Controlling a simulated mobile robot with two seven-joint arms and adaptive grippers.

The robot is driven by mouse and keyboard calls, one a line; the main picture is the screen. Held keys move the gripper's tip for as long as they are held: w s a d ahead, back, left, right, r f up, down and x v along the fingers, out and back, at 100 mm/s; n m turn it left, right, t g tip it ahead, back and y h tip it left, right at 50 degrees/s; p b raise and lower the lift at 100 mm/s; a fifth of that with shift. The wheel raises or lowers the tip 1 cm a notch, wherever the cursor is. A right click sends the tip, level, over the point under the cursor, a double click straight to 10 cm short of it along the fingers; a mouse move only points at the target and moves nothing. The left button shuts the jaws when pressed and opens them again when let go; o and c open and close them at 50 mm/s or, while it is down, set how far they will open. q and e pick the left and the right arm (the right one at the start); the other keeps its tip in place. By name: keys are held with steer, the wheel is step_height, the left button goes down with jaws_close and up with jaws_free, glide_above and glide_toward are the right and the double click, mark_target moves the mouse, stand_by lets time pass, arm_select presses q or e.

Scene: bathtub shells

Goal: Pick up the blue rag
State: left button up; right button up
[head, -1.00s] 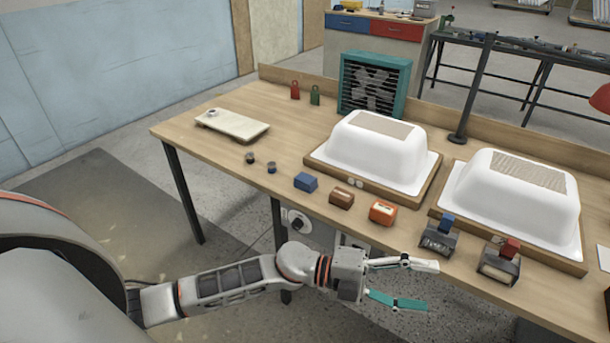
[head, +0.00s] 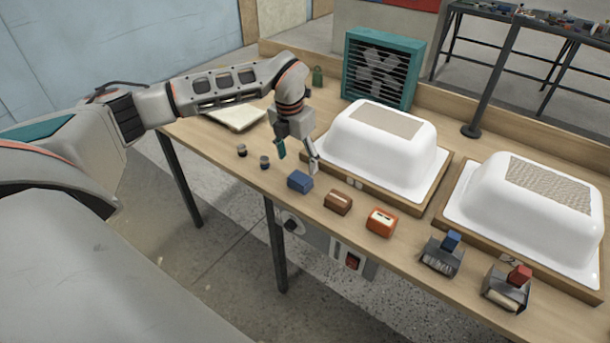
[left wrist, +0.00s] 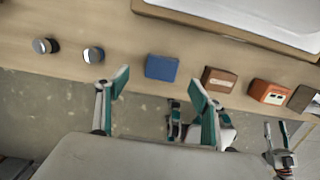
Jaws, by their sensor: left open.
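The blue rag (head: 300,181) is a small folded block near the front edge of the wooden table. In the left wrist view the rag (left wrist: 161,68) lies just beyond and between my fingertips. My left gripper (head: 297,160) is open and empty, pointing down above the table, with its teal and grey fingers apart. It appears just behind the rag in the head view, not touching it. The gripper also shows in the left wrist view (left wrist: 160,84). What looks like my right gripper (left wrist: 280,147) shows small at the lower right there; its jaw state is unclear.
A brown block (head: 338,202) and an orange block (head: 381,222) stand right of the rag. Two small dark knobs (head: 242,151) (head: 264,162) stand left. A white tub shell (head: 380,150) on a wooden base rises behind; a teal fan (head: 382,70) stands farther back.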

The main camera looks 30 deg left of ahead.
mark_target(300, 177)
arm_select(q)
step_height(300, 177, down, 3)
steer(key=shift+s+r, duration=0.1)
steer(key=shift+r, duration=0.1)
steer(key=f, duration=0.5)
steer(key=shift+w+d, duration=0.25)
steer(key=shift+w, duration=0.1)
steer(key=c, duration=1.2)
